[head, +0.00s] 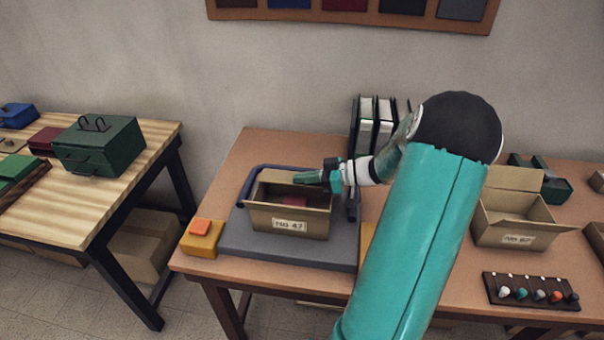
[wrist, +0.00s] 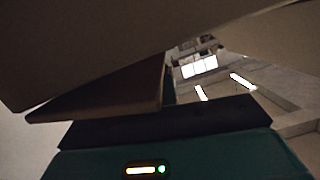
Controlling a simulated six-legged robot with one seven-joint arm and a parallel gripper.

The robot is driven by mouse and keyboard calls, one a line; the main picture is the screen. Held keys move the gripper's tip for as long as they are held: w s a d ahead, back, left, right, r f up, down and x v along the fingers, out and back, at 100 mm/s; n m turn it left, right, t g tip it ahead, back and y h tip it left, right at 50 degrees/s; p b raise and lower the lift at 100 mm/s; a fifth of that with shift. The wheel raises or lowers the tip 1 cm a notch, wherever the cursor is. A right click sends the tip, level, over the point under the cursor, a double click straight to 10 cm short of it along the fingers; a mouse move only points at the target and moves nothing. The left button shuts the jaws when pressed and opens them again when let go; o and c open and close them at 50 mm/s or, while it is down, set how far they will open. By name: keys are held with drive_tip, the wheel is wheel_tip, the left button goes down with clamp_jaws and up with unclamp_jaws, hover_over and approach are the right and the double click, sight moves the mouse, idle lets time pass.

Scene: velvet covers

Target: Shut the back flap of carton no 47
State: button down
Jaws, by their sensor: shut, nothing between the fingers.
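Carton no 47 (head: 262,219) is a tan box with a white label on its front, standing on a grey mat. Its top is open, and something dark red (head: 294,201) shows inside. The back flap (head: 272,176) stands up at the rear edge. My gripper (head: 300,179) is shut and empty, its tips over the carton's opening near the back flap; contact cannot be told. In the wrist view, a large brown cardboard panel (wrist: 120,45) is close above my dark gripper (wrist: 165,122); which panel it is cannot be told.
A blue curved bar (head: 246,184) runs around the carton on the grey mat (head: 235,240). A yellow block with an orange top (head: 201,228) is at left. Another open carton (head: 505,215) stands at right, above a knob rack (head: 530,291). Binders (head: 378,125) stand behind.

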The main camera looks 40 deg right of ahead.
drive_tip(key=shift+s+a+f, duration=0.1)
drive_tip(key=shift+f, duration=0.35)
drive_tip(key=shift+s+f, duration=0.1)
drive_tip(key=shift+f, duration=0.05)
idle(0.5)
